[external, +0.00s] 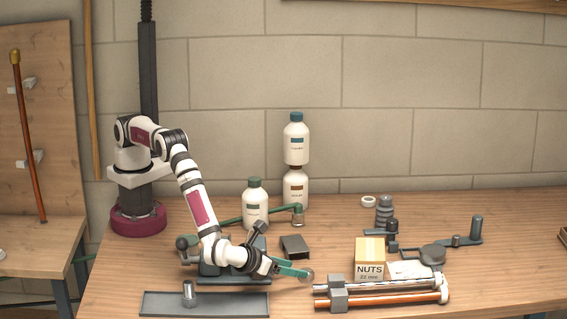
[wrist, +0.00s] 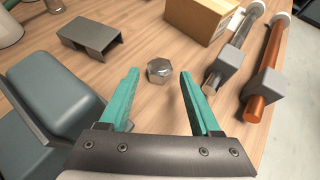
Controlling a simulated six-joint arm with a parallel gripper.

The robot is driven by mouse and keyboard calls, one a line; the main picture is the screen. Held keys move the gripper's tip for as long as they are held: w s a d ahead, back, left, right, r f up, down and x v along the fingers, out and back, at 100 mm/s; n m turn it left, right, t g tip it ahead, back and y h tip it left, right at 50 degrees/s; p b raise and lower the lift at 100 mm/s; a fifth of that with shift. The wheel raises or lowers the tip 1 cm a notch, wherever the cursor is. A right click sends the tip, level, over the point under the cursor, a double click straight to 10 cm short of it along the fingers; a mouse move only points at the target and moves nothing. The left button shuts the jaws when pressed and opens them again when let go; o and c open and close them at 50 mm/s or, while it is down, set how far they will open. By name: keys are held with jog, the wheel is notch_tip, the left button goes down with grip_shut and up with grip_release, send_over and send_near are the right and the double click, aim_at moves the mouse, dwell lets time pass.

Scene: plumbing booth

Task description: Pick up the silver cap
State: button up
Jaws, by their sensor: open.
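The silver cap (wrist: 159,70), a small shiny six-sided piece, lies on the wooden bench in the wrist view. In the external view a round silver piece (external: 307,276), seemingly the same cap, shows at the tips of my gripper (external: 298,272). My gripper (wrist: 159,79) has two green fingers, which are spread apart. The cap appears between and a little beyond the fingertips, with bench showing on both sides of it. I see no contact with either finger. Nothing is held.
A cardboard nuts box (external: 369,260) and a copper pipe (external: 390,299) beside a chrome pipe are right of the cap. A dark bracket (external: 295,247) stands behind it. A grey tray (external: 230,304) with a silver cylinder (external: 188,292) lies at front left.

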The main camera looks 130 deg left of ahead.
aim_at(311, 277)
jog(key=x, duration=0.4)
grip_shut()
